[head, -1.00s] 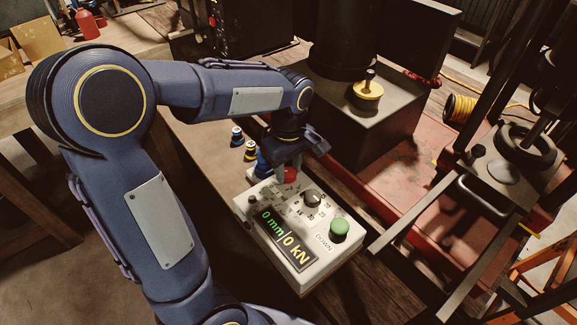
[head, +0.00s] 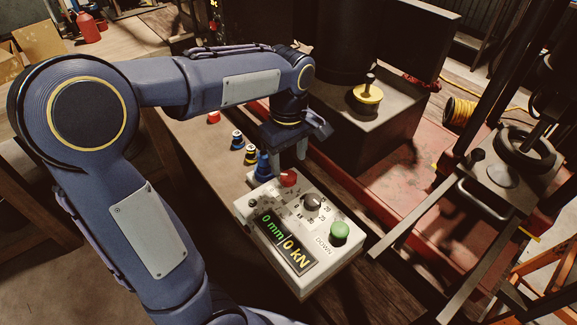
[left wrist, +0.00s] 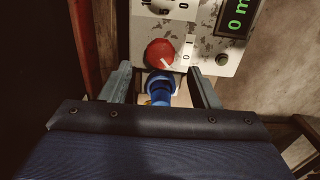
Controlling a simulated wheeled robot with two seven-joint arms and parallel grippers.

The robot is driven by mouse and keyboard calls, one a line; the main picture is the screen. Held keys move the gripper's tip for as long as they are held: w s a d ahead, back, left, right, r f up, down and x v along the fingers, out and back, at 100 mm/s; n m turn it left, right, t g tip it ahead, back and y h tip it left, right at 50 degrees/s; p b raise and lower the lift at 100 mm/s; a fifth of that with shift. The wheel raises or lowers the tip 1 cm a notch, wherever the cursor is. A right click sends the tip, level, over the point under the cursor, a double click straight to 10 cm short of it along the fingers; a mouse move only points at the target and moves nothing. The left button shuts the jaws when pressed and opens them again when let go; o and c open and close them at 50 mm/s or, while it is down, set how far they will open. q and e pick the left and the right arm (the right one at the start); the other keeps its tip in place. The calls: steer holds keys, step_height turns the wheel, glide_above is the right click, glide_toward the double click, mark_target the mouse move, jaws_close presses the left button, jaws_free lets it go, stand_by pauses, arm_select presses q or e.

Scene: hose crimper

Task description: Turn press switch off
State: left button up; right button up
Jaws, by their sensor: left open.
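The control box (head: 330,268) is pale and worn, with a lit display (head: 285,240) reading 0 mm and 0 kN. A red rotary knob (head: 288,179) sits at its far end; in the left wrist view the red knob (left wrist: 160,52) has a white mark near its lower edge and small labels to its right. My left gripper (head: 288,160) is open, pointing down just behind the red knob and apart from it. In the left wrist view its fingers (left wrist: 160,76) stand on either side of a blue piece (left wrist: 160,88), with no clear contact. My right gripper is not in view.
The box also has a black dial (head: 312,202) and a green DOWN button (head: 340,231). Small blue, yellow and red pieces (head: 250,155) stand on the bench behind the box. The dark press (head: 370,120) with a yellow fitting (head: 368,93) rises to the right.

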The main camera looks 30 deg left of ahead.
mark_target(287, 176)
arm_select(q)
step_height(287, 176, up, 3)
steer(key=shift+f, duration=0.1)
stand_by(0.5)
steer(key=shift+s, duration=0.2)
steer(key=s+d+f+m+t+h, duration=0.2)
steer(key=s+m, duration=0.4)
steer(key=s, duration=0.2)
steer(key=s+d+f+m+t+h, duration=0.1)
steer(key=s+d+m+t, duration=0.1)
steer(key=s+m, duration=0.3)
steer(key=s+t, duration=0.1)
steer(key=s, duration=0.2)
steer(key=shift+s+f+m+t+h, duration=0.3)
steer(key=shift+s+f+m+h, duration=0.05)
steer(key=shift+s+m+h, duration=0.05)
